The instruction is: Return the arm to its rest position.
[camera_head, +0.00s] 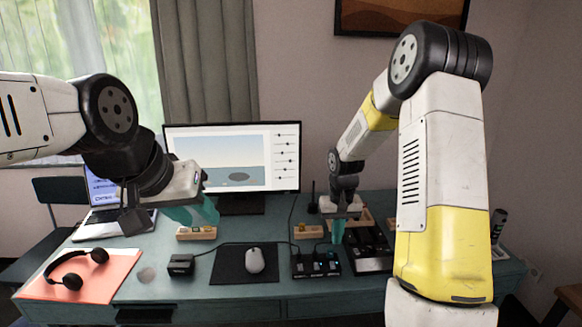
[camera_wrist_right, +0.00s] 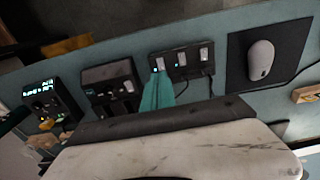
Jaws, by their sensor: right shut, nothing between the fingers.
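My right arm reaches in from the right in the head view. Its teal-fingered right gripper (camera_head: 338,231) points down over the desk, close to a black switch box (camera_head: 316,264). The fingers are shut with nothing between them. In the right wrist view the teal fingers (camera_wrist_right: 157,94) appear in front of the switch box (camera_wrist_right: 181,63), partly covering its near edge; whether they touch it I cannot tell. My left gripper (camera_head: 203,213) hangs at the left over the desk, its teal fingers seen from the side, so its opening does not show.
On the teal desk (camera_head: 215,290) are a mouse (camera_head: 255,260) on a black mat (camera_head: 229,267), a small black box (camera_head: 181,264), headphones (camera_head: 72,270), a laptop (camera_head: 104,219) and a monitor (camera_head: 285,181). More black devices (camera_wrist_right: 110,85) stand beside the switch box.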

